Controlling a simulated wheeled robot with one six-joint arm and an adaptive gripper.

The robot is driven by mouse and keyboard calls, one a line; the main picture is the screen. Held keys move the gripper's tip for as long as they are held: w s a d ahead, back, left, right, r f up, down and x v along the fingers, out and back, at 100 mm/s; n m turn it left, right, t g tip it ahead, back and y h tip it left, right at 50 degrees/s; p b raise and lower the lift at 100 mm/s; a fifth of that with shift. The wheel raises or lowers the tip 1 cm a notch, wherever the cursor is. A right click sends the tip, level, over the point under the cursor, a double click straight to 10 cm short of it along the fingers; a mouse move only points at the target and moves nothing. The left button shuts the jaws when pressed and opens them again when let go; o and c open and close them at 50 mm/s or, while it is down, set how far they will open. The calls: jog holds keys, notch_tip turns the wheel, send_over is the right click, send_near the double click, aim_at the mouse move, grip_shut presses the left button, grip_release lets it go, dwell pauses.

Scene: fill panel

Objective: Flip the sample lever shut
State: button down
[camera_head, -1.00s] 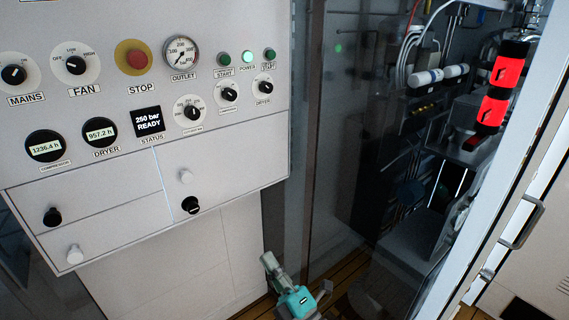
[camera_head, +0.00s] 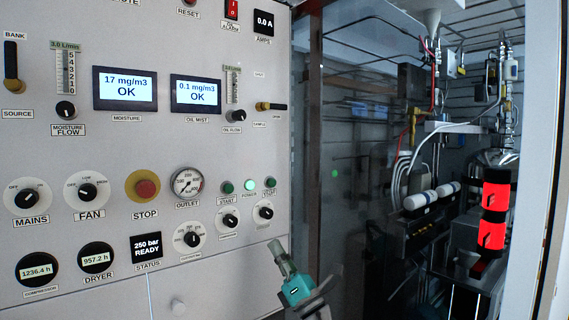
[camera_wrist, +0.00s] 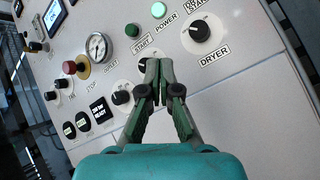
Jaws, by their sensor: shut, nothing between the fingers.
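The sample lever (camera_head: 277,107) is at the upper right of the panel in the head view. It has a small brass body and a black handle that lies level, pointing right. A small label beneath it seems to read SAMPLE. My gripper (camera_head: 277,247) is teal, below the lever and near the panel's right edge, pointing up. In the wrist view my gripper (camera_wrist: 158,66) has its fingertips together with nothing between them, in front of the panel's lower knobs. The lever is not in the wrist view.
The oil flow knob (camera_head: 233,115) sits left of the lever. The dryer knob (camera_head: 263,212) and green lights (camera_head: 249,184) lie between my gripper and the lever. A dark glass cabinet with gas equipment and a red-banded cylinder (camera_head: 494,195) stands to the right.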

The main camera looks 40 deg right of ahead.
aim_at(275, 107)
jog(key=d+r+n, duration=0.3)
jog(key=d+r, duration=0.1)
jog(key=r, duration=0.5)
jog(key=w+d+r+n+t+h, duration=0.1)
jog(key=d+r+n, duration=0.2)
jog(key=r, duration=0.7)
jog(key=shift+d+r, duration=0.25)
jog(key=shift+d, duration=0.45)
jog(key=shift+s+r+x, duration=0.3)
jog(key=shift+x, duration=1.85)
jog(key=shift+s+r+x, duration=0.35)
jog(key=shift+x, duration=1.75)
jog(key=shift+s+r+x, duration=0.3)
jog(key=shift+x, duration=1.85)
